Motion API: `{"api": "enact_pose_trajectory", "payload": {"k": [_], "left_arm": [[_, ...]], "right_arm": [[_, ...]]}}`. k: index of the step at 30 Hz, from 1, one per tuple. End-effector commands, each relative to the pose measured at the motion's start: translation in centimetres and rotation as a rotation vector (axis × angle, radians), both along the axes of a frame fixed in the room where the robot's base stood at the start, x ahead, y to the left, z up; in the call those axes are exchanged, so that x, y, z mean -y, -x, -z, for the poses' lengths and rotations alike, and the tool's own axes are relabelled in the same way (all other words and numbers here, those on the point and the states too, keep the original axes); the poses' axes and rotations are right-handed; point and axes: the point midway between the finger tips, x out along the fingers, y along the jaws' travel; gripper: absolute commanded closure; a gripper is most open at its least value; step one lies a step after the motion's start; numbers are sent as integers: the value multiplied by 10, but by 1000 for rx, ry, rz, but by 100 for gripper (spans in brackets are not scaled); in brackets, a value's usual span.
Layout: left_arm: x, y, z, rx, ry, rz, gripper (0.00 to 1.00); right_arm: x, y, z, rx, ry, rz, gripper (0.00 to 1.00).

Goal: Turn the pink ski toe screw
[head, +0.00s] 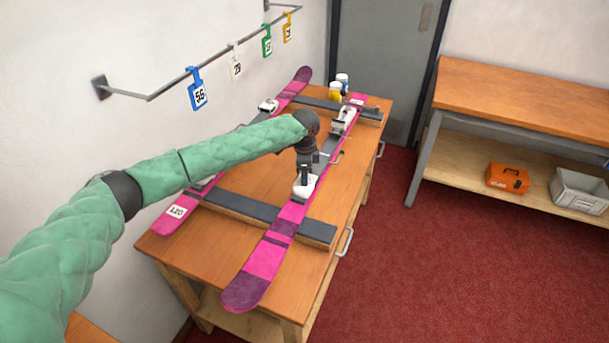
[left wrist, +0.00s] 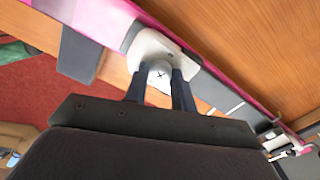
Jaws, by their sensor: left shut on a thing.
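Two pink skis lie on the wooden bench, resting across dark padded bars. The right pink ski (head: 265,258) carries a white toe piece (head: 312,182) and a second white binding piece (head: 346,115) further back. My left gripper (head: 304,183) reaches down onto the toe piece of this ski. In the left wrist view, the fingers of my left gripper (left wrist: 162,88) are shut on a round pale screw head (left wrist: 159,73) with a cross mark, set at the end of the white toe piece (left wrist: 160,45). My right gripper is not in view.
The left pink ski (head: 168,222) with tag 120 lies beside it, partly behind my left arm. Number tags (head: 198,94) hang from a wall rail. A shelf at right holds an orange toolbox (head: 507,178) and grey bin (head: 578,190).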

Motion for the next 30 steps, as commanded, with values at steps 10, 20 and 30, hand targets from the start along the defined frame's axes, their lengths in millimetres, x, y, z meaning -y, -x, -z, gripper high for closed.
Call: {"api": "enact_pose_trajectory", "payload": {"k": [10,20,30], "left_arm": [[1,0,-1,1,1,329,97],[0,0,0,2,2,640,97],[0,0,-1,1,1,903,97]], "right_arm": [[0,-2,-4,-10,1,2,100],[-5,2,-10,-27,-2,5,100],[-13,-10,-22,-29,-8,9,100]]}}
